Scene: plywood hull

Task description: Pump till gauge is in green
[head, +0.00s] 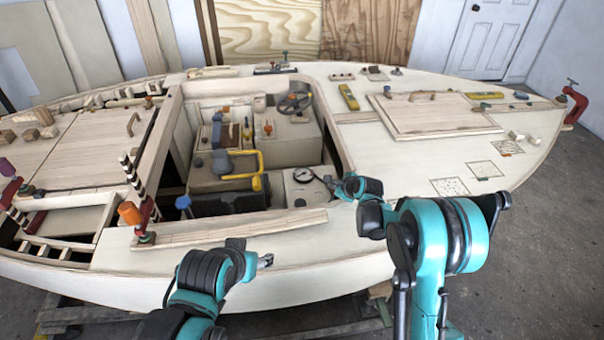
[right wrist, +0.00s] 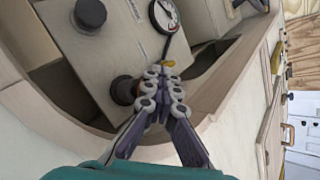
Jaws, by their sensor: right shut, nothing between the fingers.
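The round gauge (head: 303,175) with a white face and dark rim sits on a pale box in the cockpit. It shows at the top of the right wrist view (right wrist: 165,15); its needle and green zone are too small to read. A black round knob (right wrist: 122,90) stands on the same box, just left of my right fingers. Which part is the pump I cannot tell for certain. My right gripper (right wrist: 166,68) is shut and empty, beside the knob and below the gauge; in the head view (head: 329,181) it is right of the gauge.
A second black knob (right wrist: 90,13) stands on the box. The cockpit also holds a yellow handle (head: 258,165) and a steering wheel (head: 296,103). The wooden cockpit rim (right wrist: 218,82) lies close to the right gripper.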

